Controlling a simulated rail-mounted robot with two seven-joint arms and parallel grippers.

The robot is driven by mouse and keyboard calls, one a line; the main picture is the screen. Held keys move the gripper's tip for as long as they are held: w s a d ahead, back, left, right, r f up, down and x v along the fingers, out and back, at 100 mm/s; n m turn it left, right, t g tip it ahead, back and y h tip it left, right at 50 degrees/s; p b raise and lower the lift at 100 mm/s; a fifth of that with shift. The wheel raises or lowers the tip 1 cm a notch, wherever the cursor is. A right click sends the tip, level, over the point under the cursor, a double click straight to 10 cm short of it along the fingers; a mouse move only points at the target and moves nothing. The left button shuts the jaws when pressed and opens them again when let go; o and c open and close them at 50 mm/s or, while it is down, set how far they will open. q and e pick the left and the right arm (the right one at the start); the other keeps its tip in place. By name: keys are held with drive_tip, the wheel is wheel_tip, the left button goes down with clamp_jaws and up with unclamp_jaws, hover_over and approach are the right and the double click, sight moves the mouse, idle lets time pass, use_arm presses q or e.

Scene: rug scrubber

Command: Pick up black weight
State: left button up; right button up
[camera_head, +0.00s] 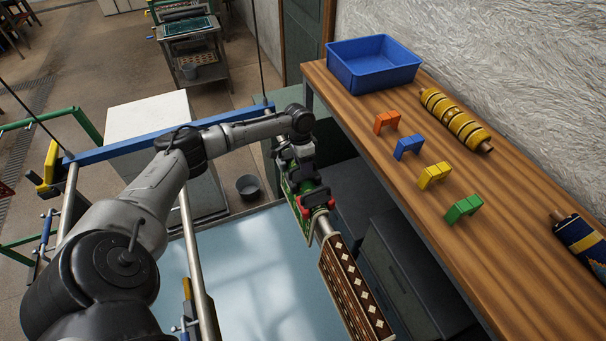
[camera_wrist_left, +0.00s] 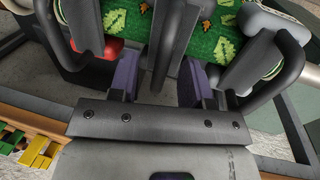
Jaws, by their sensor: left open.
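A dark bar (camera_wrist_left: 174,40) shows just beyond the gap between the fingers, and a red part (camera_wrist_left: 98,46) shows to the left. I cannot tell whether the dark bar is the black weight, and no black weight is clearly recognisable. My right gripper is not in view.
The wooden bench (camera_head: 545,275) carries a blue bin (camera_head: 372,62), small orange, blue, yellow and green blocks (camera_head: 464,208), and a yellow roll (camera_head: 455,118). A dark bucket (camera_head: 248,187) stands on the floor.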

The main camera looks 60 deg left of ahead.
use_arm(q)
drive_tip(key=shift+d+f, duration=0.1)
drive_tip(key=shift+f, duration=0.65)
clamp_jaws()
idle(0.9)
